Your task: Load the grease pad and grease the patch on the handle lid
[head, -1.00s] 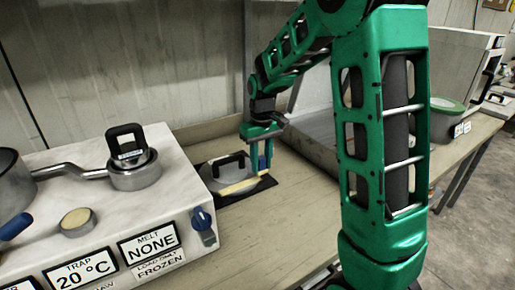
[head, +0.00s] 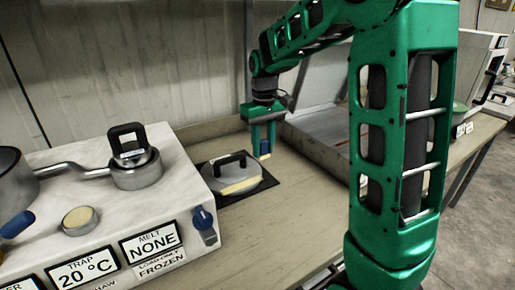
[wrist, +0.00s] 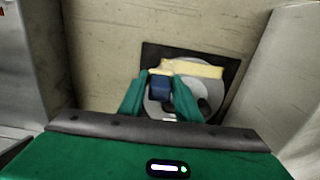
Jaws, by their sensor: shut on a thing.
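The handle lid (head: 222,175) is a grey disc with a black handle, lying on a dark mat (head: 267,183). A pale yellow patch (head: 240,186) lies along its near edge; it also shows in the wrist view (wrist: 193,68). My gripper (head: 264,147) is shut on the grease pad (head: 265,148), a small blue block with a yellowish underside. The pad also shows between the fingers in the wrist view (wrist: 160,88). In the head view the pad hangs above the mat's far right part, apart from the lid. How much grease it carries cannot be told.
A white unit (head: 60,180) stands at left, bearing a small round tin (head: 80,220) with a tan top and a pot with a black-handled lid (head: 133,160). A grey metal box (head: 318,135) stands at right. The bench (head: 275,220) in front of the mat is clear.

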